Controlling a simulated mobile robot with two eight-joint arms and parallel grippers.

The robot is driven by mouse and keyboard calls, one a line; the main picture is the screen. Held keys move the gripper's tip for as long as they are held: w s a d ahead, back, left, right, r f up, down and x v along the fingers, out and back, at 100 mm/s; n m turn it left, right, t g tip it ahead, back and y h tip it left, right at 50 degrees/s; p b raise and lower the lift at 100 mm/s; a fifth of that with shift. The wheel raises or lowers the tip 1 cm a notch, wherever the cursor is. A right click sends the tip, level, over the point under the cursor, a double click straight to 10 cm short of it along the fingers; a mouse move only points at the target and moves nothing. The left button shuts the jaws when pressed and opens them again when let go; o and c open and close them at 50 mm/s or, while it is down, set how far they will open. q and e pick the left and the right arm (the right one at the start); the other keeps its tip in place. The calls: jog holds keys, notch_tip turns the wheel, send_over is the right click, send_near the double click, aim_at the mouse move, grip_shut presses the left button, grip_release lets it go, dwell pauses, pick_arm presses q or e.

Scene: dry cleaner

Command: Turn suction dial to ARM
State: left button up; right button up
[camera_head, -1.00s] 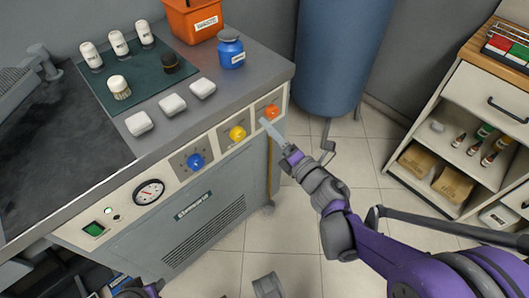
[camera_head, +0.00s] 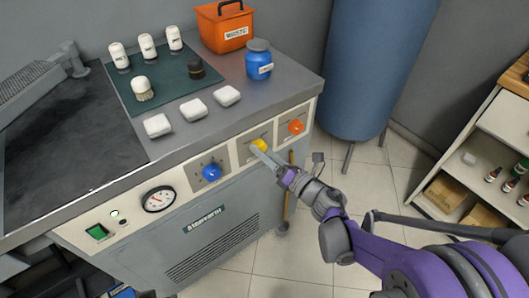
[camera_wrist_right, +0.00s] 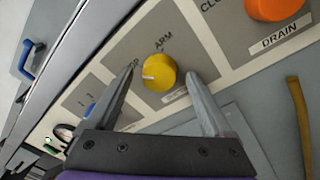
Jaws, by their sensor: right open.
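The yellow dial (camera_head: 259,145) is on the front panel of the grey machine (camera_head: 190,265), between the blue and orange dials. In the right wrist view the yellow dial (camera_wrist_right: 160,72) has "ARM" printed at its upper right, and its pale pointer mark lies on its left side, away from that word. The label below it is partly hidden by a finger. My right gripper (camera_head: 266,155) is open at the dial. Its two fingers stand left and right of the dial in the wrist view, with gaps visible. My left gripper does not show.
The orange drain dial (camera_head: 296,126) and the blue dial (camera_head: 212,172) flank the yellow one. A gauge (camera_head: 158,199) and green switch (camera_head: 97,232) are further left. A blue tank (camera_head: 370,65) stands right of the machine. Bottles and white blocks sit on top.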

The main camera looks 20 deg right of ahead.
jog(key=shift+w+a, duration=0.15)
jog(key=shift+w, duration=0.1)
grip_shut()
dwell(0.3)
